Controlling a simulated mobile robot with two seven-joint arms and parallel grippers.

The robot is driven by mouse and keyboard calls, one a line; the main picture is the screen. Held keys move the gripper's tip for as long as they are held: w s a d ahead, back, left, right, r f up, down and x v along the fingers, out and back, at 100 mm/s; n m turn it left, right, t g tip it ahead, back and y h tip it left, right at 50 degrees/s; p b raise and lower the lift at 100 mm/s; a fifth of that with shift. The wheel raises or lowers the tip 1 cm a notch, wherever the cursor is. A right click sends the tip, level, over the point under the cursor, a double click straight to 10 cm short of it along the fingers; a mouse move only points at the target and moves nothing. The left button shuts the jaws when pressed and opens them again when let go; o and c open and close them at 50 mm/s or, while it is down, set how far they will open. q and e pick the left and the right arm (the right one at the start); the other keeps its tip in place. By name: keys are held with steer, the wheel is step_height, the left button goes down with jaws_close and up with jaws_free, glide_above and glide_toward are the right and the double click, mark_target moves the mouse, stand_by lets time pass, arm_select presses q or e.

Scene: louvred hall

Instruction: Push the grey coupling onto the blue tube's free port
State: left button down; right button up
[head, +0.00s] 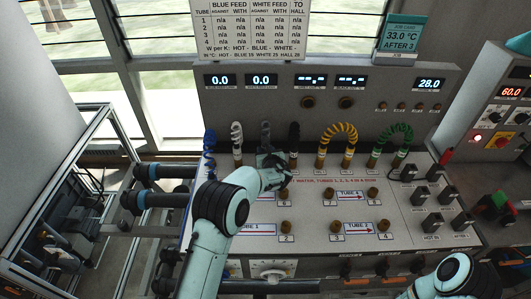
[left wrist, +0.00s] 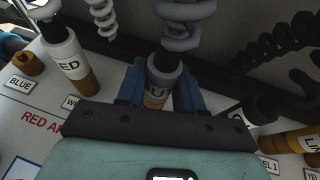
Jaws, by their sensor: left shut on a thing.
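The grey coupling (left wrist: 163,70) hangs from a grey coiled hose (head: 265,134), which also shows in the left wrist view (left wrist: 180,38). My left gripper (head: 268,160) is shut on the coupling, with its blue fingers (left wrist: 160,92) on either side. Brass shows under the coupling; I cannot tell whether it sits on a port. A blue coiled hose (head: 209,140) stands at the panel's left end. A bare brass port (left wrist: 28,63) is beside a BLUE label (left wrist: 19,83) at the left of the wrist view. My right gripper is not in view; part of my right arm shows low at right.
A white coiled hose (head: 236,134) stands left of the grey one and a black one (head: 294,136) right of it. Yellow (head: 338,132) and green (head: 392,132) hoses arch farther right. Several brass ports stick up from the sloping panel (head: 400,226). Dark switches stand at right.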

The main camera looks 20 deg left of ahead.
arm_select(q)
step_height(320, 180, up, 5)
steer(key=shift+w+r, duration=0.1)
steer(key=shift+r, duration=0.35)
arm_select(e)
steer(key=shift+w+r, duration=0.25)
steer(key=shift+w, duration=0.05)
